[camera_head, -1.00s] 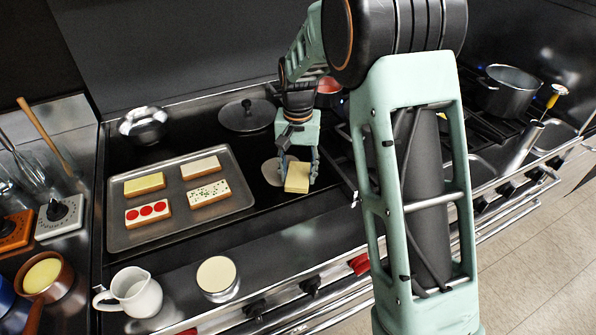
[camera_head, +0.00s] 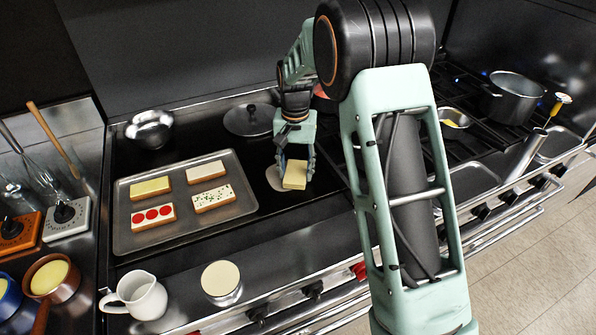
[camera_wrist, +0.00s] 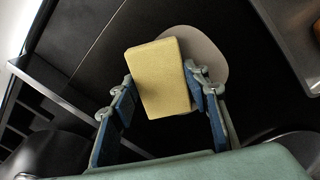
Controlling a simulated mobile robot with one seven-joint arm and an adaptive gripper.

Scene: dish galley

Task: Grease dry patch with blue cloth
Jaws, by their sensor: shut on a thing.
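My gripper (camera_head: 296,170) is shut on a pale yellow block (camera_head: 294,175). In the wrist view my gripper (camera_wrist: 160,95) has its fingers on both sides of the yellow block (camera_wrist: 160,78). A dull grey-beige round patch (camera_head: 273,179) lies on the black cooking surface, just left of the block. In the wrist view the patch (camera_wrist: 208,58) shows behind the block, which hides part of it. I cannot tell whether the block touches the surface. No blue cloth shows in either view.
A metal tray (camera_head: 240,207) with several topped slabs lies left of the gripper. A dark lid (camera_head: 249,119) and a metal bowl (camera_head: 150,128) stand behind. A white jug (camera_head: 138,294) and a cream-topped tin (camera_head: 221,279) stand in front. A pot (camera_head: 512,96) stands right.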

